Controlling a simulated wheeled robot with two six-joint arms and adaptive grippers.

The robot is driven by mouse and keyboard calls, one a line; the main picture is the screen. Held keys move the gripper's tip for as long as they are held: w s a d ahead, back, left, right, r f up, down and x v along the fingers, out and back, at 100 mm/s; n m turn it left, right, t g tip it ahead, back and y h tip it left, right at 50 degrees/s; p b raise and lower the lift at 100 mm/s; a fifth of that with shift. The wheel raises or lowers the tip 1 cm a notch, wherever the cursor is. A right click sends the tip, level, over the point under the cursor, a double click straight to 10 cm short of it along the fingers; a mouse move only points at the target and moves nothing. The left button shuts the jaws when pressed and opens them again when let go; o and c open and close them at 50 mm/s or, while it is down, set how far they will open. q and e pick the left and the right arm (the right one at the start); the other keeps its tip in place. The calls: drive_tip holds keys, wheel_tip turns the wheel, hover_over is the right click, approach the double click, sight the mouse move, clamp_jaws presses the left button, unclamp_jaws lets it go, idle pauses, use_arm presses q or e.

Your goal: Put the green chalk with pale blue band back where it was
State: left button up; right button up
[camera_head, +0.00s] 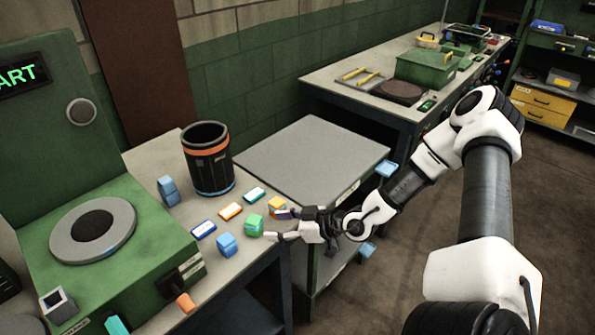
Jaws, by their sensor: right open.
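The green chalk (254,227) stands on the near right part of the left workbench, close to its right edge. A pale blue band seems to show on it, but it is small. My right gripper (272,225) comes in from the right, with its fingers pointing left at the chalk. Its jaws are open, and the tips are at or just right of the chalk. I cannot tell whether they touch it. My left gripper is not in view.
Around it lie a blue chalk (227,245) and white-marked blue (203,230), orange (231,211) and teal (254,195) pieces. A black bin (208,160) and blue blocks (168,190) stand behind. A green machine (105,245) is left. A grey-topped cart (312,155) has a clear top.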

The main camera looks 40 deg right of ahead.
drive_tip(key=r+p+v, duration=0.1)
drive_tip(key=p+v, duration=0.4)
drive_tip(key=s+a+f+m+g+h, duration=0.3)
drive_tip(key=s+f+m+g, duration=0.5)
drive_tip(key=m, duration=0.5)
drive_tip(key=s+a+f+m+g+h, duration=0.35)
drive_tip(key=s+m+g, duration=0.25)
drive_tip(key=s+m, duration=0.5)
drive_tip(key=a+f+n+t, duration=0.1)
drive_tip(key=a+n, duration=0.6)
drive_tip(key=n, duration=1.1)
drive_tip(key=shift+f+t+p, duration=0.3)
drive_tip(key=shift+t+p, duration=0.05)
drive_tip(key=shift+t, duration=0.15)
